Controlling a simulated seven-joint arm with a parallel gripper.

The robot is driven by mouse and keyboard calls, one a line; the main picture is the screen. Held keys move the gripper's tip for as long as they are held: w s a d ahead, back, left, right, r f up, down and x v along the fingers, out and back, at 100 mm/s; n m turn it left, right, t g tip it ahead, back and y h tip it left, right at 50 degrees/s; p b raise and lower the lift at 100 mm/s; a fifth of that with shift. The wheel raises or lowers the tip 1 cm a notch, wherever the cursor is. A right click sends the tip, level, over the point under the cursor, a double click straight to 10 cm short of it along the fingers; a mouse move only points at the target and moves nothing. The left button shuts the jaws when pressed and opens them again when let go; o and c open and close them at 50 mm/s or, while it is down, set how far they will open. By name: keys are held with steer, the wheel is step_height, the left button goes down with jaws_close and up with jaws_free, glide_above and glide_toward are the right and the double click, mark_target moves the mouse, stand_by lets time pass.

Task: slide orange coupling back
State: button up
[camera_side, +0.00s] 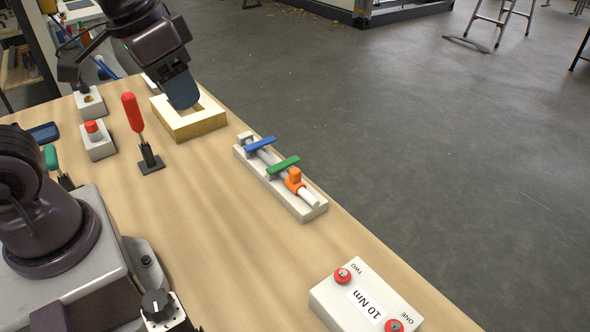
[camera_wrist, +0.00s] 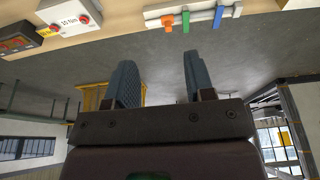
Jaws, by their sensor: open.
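An orange coupling (camera_side: 294,180) sits around a white pipe (camera_side: 308,197) on a long white block (camera_side: 297,207), near the block's front right end. A green lever (camera_side: 283,165) and a blue lever (camera_side: 260,144) stand across the same pipe, behind the coupling. In the wrist view the orange coupling (camera_wrist: 168,22) shows at the top, beside the green and blue levers. My gripper (camera_side: 183,103) is at the wooden frame, well to the left of and behind the coupling. In the wrist view its two blue fingers (camera_wrist: 158,75) are apart with nothing between them.
A square wooden frame (camera_side: 187,128) lies under or beside my fingers. A red-handled screwdriver (camera_side: 133,112) stands in a dark holder, next to a red button box (camera_side: 97,140). A white box marked 10 Nm (camera_side: 340,310) is at the front. The table middle is clear.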

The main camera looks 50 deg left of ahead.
steer(key=w+f+g, duration=0.2)
steer(key=w+f, duration=0.3)
steer(key=w, duration=0.3)
steer(key=g, duration=0.1)
glide_toward(295, 170)
step_height(295, 170, down, 10)
steer(key=shift+w+f, duration=0.15)
steer(key=shift+f, duration=0.1)
steer(key=shift+c, duration=0.2)
